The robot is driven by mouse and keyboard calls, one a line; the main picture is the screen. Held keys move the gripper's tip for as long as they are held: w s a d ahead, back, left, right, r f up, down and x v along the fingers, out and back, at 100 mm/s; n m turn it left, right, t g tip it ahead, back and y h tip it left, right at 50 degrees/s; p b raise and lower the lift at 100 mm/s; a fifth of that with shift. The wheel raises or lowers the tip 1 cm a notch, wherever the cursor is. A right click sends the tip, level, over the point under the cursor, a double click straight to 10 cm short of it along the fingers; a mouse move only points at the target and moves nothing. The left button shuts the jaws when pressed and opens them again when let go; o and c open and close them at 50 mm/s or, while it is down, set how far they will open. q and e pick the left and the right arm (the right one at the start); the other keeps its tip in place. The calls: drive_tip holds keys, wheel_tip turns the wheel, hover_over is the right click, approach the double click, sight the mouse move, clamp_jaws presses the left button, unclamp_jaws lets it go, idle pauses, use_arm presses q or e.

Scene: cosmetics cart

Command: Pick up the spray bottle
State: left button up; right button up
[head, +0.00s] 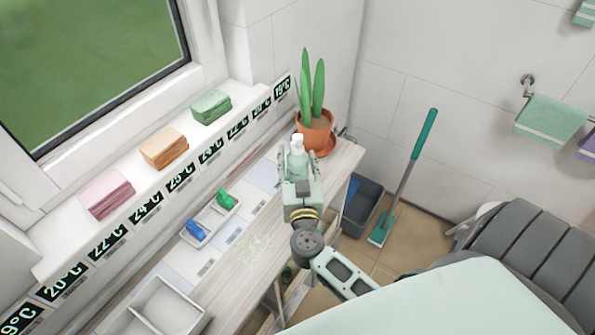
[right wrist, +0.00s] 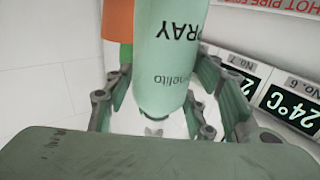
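The spray bottle (head: 298,158), pale green with a white top, stands upright near the far end of the white wooden table. My right gripper (head: 298,170) is at it, with one finger on each side of the bottle. In the right wrist view, the green bottle body (right wrist: 168,50) with dark lettering fills the space between the spread fingers (right wrist: 166,85). The fingers are very close to its sides; firm contact does not show. The bottle's lower part is partly hidden by the gripper in the head view. My left gripper is not in view.
A potted plant (head: 315,130) stands just behind the bottle. A tray (head: 210,222) with blue and green items and white bins (head: 165,308) lie to the left. Folded towels (head: 163,147) rest on the sill. A dark bin (head: 362,205) and a broom (head: 408,175) are at right.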

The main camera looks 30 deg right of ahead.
drive_tip(key=c, duration=1.1)
drive_tip(key=shift+c, duration=0.2)
drive_tip(key=shift+r, duration=0.1)
